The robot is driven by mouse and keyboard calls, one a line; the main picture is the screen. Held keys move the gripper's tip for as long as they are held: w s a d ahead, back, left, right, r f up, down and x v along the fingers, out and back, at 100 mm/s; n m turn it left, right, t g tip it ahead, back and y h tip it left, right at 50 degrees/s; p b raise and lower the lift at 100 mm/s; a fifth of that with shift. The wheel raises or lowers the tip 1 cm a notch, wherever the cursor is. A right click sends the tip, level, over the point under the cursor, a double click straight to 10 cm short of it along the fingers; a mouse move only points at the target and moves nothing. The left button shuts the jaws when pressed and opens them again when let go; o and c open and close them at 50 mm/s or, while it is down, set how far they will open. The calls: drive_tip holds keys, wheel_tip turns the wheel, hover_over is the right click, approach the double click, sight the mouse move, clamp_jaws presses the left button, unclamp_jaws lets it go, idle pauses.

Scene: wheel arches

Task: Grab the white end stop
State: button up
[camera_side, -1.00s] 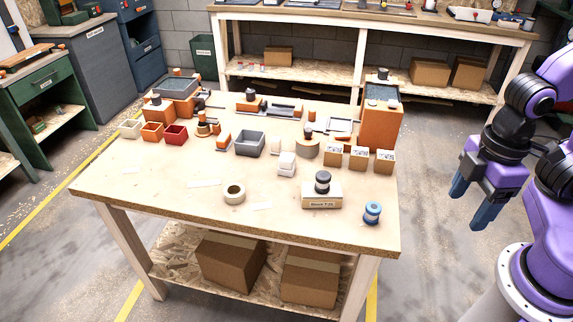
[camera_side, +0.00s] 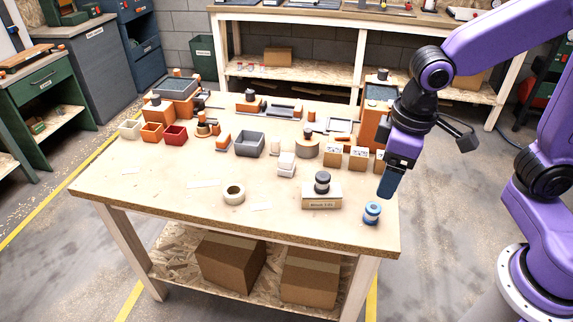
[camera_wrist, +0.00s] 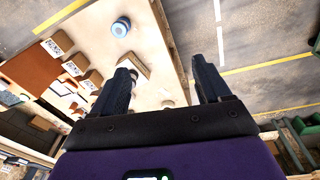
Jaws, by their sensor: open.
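Two white pieces stand mid-table in the side view: a stepped white block (camera_side: 286,164) and a smaller pale upright piece (camera_side: 275,146) just behind it. I cannot tell for sure which is the end stop. My gripper (camera_side: 389,187) hangs over the table's right edge, above and right of the white pieces and well apart from them. In the wrist view my gripper (camera_wrist: 165,85) has its two dark fingers spread with nothing between them. The white pieces are not clearly seen in the wrist view.
A blue spool (camera_side: 372,212) stands close below my gripper. The front left tabletop is mostly clear.

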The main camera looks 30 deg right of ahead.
drive_tip(key=w+a+f+m+t+h, duration=0.1)
drive_tip(key=w+a+m, duration=0.25)
drive_tip(key=w, duration=0.55)
drive_tip(key=w+a+f+m, duration=0.15)
drive_tip(key=w+m, duration=0.25)
drive_tip(key=w, duration=0.4)
drive_tip(key=m+h, duration=0.2)
drive_tip(key=m, duration=0.7)
hover_over(286, 157)
drive_tip(key=s+a, duration=0.4)
wheel_tip(286, 157, down, 5)
drive_tip(key=shift+t, duration=0.4)
drive_tip(key=x, duration=1)
drive_tip(key=shift+d+f, duration=0.25)
drive_tip(key=shift+f, duration=0.1)
drive_tip(key=shift+a+x, duration=0.1)
drive_tip(key=shift+x, duration=1.25)
drive_tip(key=shift+a+x, duration=0.15)
drive_tip(key=shift+x, duration=1.15)
drive_tip(key=shift+w, duration=0.1)
drive_tip(key=c, duration=1.1)
